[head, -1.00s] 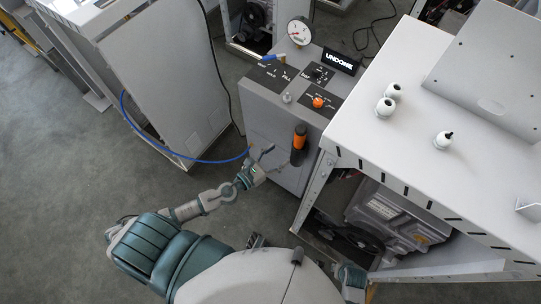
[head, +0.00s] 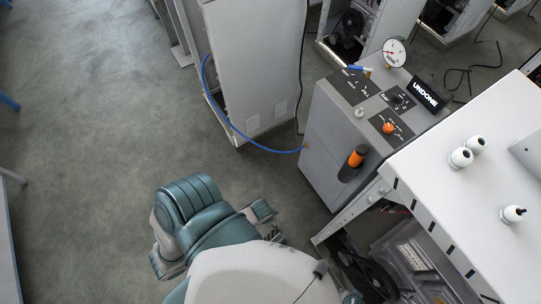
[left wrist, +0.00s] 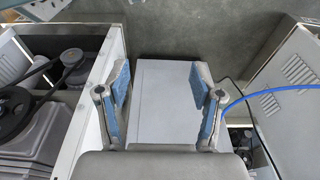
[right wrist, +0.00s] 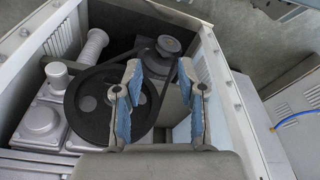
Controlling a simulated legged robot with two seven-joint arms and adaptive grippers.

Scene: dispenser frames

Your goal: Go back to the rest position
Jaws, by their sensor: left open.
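My left gripper (left wrist: 163,100) is open and empty in the left wrist view, its two blue-padded fingers apart over a plain light-grey panel. My right gripper (right wrist: 166,100) is open and empty in the right wrist view, in front of a black pulley wheel (right wrist: 95,103) and belt. Neither gripper shows in the head view; only my teal shoulder and upper arm are seen there. The grey control box (head: 335,140) stands ahead, with a gauge (head: 394,52), an "UNDONE" sign (head: 425,96), an orange knob (head: 389,127) and an orange-topped handle (head: 356,157). No gripper touches it.
A tall grey cabinet (head: 255,60) with a blue hose (head: 240,135) stands behind. The floor (head: 90,150) at the left is clear.

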